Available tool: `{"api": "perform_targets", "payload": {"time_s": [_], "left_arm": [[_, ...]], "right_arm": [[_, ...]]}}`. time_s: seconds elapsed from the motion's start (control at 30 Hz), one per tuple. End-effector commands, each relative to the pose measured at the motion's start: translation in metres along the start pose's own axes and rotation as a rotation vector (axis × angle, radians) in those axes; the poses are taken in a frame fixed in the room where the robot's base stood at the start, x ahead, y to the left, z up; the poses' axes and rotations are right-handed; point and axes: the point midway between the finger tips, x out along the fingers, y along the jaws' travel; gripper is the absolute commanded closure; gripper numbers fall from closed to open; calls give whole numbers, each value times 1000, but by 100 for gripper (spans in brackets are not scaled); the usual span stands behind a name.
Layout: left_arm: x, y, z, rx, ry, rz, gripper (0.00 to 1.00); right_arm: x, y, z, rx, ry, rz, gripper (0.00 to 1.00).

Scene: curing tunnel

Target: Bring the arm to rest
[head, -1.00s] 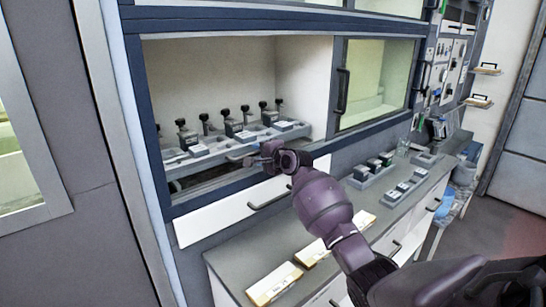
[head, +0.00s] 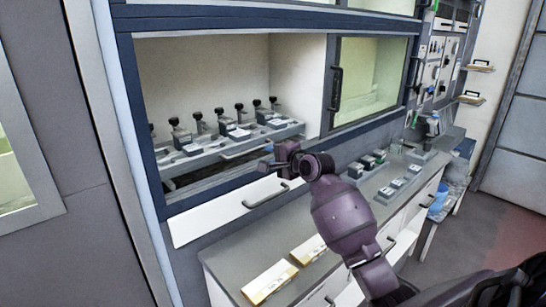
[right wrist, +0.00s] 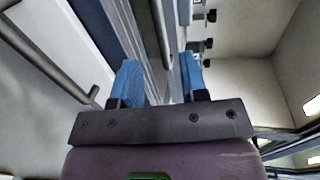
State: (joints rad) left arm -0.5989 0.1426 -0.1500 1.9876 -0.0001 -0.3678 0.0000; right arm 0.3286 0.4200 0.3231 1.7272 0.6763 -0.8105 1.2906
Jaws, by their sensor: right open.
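My right arm is purple and reaches in from the lower right of the head view. Its gripper (head: 266,164) is in front of the lower right part of the open chamber, above the white drawer front (head: 225,212). In the right wrist view its two blue fingers (right wrist: 161,80) stand apart with nothing between them. No object is held. My left gripper is in neither view.
A grey rack (head: 222,152) with several dark-knobbed clamps sits in the chamber. A sliding glass window (head: 370,80) is beside it. The counter below holds pale blocks (head: 270,281) and small grey trays (head: 398,189). Drawer handles stick out near the arm.

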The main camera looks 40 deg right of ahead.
Motion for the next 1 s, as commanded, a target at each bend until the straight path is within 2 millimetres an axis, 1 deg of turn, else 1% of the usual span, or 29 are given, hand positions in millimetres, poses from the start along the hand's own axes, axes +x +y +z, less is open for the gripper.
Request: {"api": "perform_targets", "payload": {"time_s": [0.3,0.37,0.43,0.47,0.57,0.6,0.67,0.7,0.77,0.8,0.87,0.9,0.97,1.0], "left_arm": [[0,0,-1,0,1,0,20],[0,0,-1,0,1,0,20],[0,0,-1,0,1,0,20],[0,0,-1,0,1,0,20],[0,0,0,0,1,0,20],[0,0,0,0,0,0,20],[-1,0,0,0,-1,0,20],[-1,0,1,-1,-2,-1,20],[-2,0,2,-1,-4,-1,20],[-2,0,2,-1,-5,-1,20],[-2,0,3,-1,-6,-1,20],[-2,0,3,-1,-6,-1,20],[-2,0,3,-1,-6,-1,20],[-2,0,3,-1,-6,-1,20]], "right_arm": [[0,1,0,-3,0,2,60],[-1,6,3,-19,-2,14,60],[-6,21,9,-64,-6,46,60],[-9,30,13,-94,-10,67,60],[-26,72,34,-238,-32,164,60],[-36,91,44,-309,-48,212,60],[-53,122,59,-420,-76,285,60],[-66,140,69,-495,-97,333,60],[-87,167,84,-603,-135,400,60],[-102,183,94,-673,-163,445,60],[-125,206,108,-774,-208,509,60],[-142,220,117,-839,-240,550,60],[-167,238,130,-931,-291,607,60],[-184,248,138,-989,-328,644,60]]}}
